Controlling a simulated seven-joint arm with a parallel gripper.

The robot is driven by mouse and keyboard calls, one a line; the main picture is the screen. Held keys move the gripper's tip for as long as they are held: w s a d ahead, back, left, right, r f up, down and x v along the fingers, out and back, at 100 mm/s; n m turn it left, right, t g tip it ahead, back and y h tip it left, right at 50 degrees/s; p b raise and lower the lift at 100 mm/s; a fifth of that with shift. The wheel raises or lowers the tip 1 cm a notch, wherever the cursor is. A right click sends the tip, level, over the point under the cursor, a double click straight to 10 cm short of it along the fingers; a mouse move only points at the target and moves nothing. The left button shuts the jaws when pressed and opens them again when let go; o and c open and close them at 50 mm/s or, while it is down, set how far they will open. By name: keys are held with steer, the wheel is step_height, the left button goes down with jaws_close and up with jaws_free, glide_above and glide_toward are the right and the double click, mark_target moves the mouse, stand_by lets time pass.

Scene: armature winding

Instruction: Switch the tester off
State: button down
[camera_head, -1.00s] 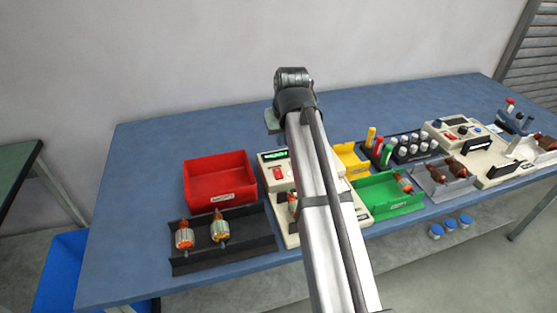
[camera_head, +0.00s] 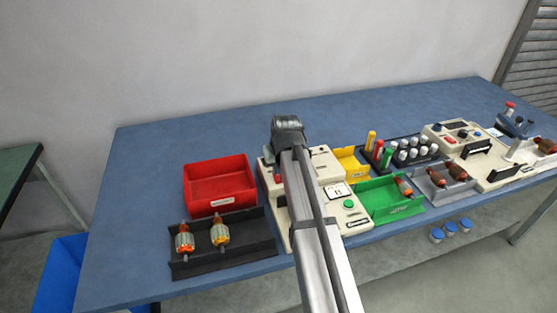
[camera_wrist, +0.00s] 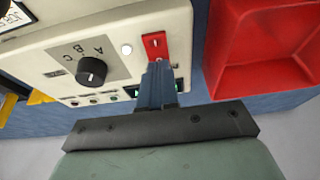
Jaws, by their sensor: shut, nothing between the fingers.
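The tester (camera_head: 326,166) is a cream box in the middle of the bench, partly behind my arm in the head view. In the wrist view its panel (camera_wrist: 45,58) has a black A-B-C knob (camera_wrist: 91,71), a white button and a red rocker switch (camera_wrist: 154,42). My gripper (camera_wrist: 160,68) is shut and empty, its tips at the near end of the red switch. I cannot tell whether they touch it. A display (camera_wrist: 180,86) with a green glow is mostly hidden behind the fingers. In the head view my arm hides the fingertips.
A red bin (camera_head: 219,183) stands just left of the tester; it also shows in the wrist view (camera_wrist: 262,50). A black tray (camera_head: 185,265) with two armatures lies in front of it. Green (camera_head: 372,203) and yellow bins (camera_head: 350,158) stand to the right.

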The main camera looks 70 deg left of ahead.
steer(key=shift+f, duration=0.4)
steer(key=shift+a+f, duration=0.1)
steer(key=shift+f, duration=0.1)
stand_by(0.3)
